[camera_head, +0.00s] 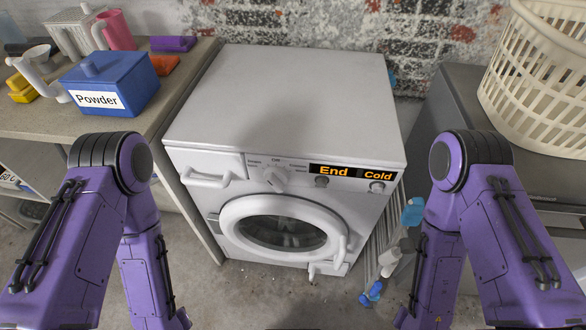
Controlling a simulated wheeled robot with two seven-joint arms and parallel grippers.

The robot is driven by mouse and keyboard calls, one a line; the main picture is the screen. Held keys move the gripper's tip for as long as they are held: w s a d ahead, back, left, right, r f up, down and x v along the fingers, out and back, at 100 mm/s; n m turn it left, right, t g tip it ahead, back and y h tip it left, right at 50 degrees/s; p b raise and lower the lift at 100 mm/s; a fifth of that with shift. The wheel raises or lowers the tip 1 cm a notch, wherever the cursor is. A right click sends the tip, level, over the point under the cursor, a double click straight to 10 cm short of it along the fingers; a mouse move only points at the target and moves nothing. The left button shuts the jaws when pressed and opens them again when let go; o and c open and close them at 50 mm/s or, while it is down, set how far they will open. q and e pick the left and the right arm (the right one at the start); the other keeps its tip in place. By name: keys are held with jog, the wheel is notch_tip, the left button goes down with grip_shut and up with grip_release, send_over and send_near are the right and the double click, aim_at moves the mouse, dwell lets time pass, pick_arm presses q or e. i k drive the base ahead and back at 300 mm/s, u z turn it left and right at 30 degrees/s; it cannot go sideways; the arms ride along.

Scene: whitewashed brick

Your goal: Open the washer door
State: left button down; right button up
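The white washer (290,105) stands in the middle of the camera_head view against the brick wall. Its round door (283,232) has a white ring and dark glass and looks closed. A white door handle (342,250) is on the ring's right side, and a hinge (211,217) shows at its left. My arms come in from both sides, with the forearms pointing down out of the picture. Both grippers are outside the frame.
A counter at left holds a blue Powder box (109,84). A grey cabinet at right carries a white laundry basket (540,75). The floor (270,295) before the door is clear.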

aim_at(280, 228)
jog(key=u, duration=0.05)
jog(key=k, duration=1.1)
jog(key=z, duration=0.85)
jog(key=i, duration=0.55)
